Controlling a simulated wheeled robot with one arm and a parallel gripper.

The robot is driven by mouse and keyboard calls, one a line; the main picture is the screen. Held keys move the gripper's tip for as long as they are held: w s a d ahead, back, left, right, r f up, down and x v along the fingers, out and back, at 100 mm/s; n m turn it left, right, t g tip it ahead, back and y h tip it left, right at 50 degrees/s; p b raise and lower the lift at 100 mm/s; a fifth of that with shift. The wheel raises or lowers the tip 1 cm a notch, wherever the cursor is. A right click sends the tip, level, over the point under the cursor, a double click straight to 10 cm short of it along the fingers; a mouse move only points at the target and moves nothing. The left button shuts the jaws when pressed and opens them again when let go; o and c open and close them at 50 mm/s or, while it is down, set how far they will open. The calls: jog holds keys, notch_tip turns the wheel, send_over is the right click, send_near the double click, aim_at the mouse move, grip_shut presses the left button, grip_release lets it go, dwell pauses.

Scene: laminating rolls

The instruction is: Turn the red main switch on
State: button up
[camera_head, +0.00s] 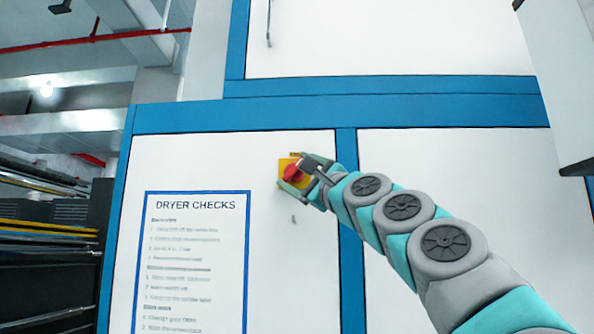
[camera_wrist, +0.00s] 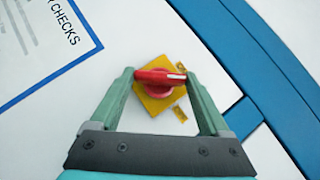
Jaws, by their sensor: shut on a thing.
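The red main switch (camera_head: 292,173) sits on a yellow plate (camera_head: 284,165) on the white panel. In the wrist view the red switch (camera_wrist: 158,82) has a bar handle with a white mark near its right end, and the yellow plate (camera_wrist: 155,104) lies behind it, looking tilted. My gripper (camera_head: 302,175) is at the switch. In the wrist view its two green fingers (camera_wrist: 161,76) are shut on the handle, one at each end of the bar. The small markings beside the plate are too small to read.
A blue-framed "DRYER CHECKS" sign (camera_head: 196,262) is on the panel left of and below the switch. A blue frame strip (camera_head: 349,230) runs down just right of the switch. A pale box-like unit (camera_head: 560,85) juts in at the upper right.

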jog(key=shift+d+r+n+g, duration=0.1)
jog(key=shift+n+g, duration=0.2)
jog(key=shift+w+n+g, duration=0.1)
jog(key=shift+n+g, duration=0.2)
jog(key=shift+n, duration=0.2)
jog(key=shift+g, duration=0.3)
jog(key=shift+n+g, duration=0.7)
jog(key=shift+n, duration=0.4)
